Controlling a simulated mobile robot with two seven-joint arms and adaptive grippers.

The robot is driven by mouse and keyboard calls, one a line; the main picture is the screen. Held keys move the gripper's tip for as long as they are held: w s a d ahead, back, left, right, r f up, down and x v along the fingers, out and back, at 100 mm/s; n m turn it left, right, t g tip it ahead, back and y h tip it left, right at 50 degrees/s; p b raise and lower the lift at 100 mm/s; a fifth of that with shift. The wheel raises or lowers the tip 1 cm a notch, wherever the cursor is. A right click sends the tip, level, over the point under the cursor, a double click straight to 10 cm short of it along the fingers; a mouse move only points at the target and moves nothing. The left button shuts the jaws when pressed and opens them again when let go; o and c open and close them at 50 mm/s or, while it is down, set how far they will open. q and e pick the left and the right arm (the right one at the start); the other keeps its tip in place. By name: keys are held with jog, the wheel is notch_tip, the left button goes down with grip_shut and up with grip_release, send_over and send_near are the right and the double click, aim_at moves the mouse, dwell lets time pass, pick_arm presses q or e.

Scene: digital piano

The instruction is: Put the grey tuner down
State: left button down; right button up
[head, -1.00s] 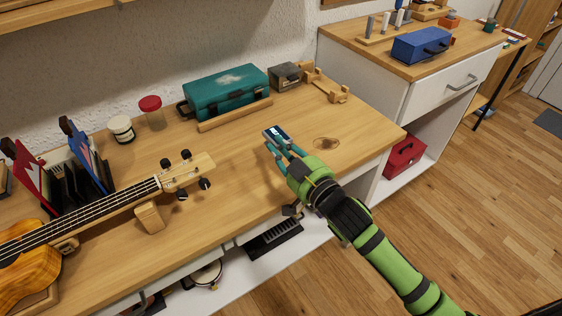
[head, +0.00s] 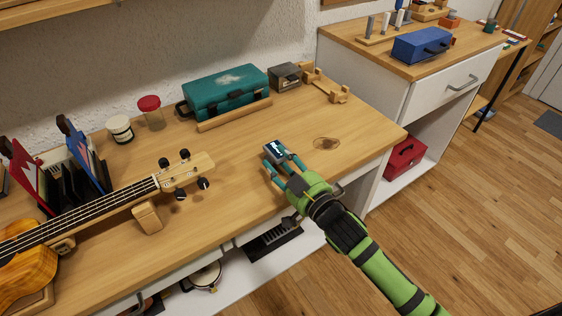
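The grey tuner (head: 275,151), a small block with a dark, lit screen facing up, is at the fingertips of my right gripper (head: 279,161) in the head view. The teal fingers are on either side of it, and the gripper looks shut on it. The tuner is over the wooden desk top (head: 235,190), left of a dark round knot mark. I cannot tell whether its underside touches the wood. My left gripper is not in view.
A ukulele (head: 100,211) lies on supports at left. A teal case (head: 226,92) behind a wooden strip, a grey box (head: 285,76), a red-lidded jar (head: 151,112) and a white jar (head: 120,129) stand at the back. The desk around the tuner is clear.

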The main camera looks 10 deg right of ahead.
jog(key=shift+r, duration=0.2)
jog(key=shift+s+r, duration=0.1)
jog(key=shift+s, duration=0.05)
jog(key=v, duration=1.1)
jog(key=shift+s+d, duration=0.2)
jog(key=shift+s, duration=0.1)
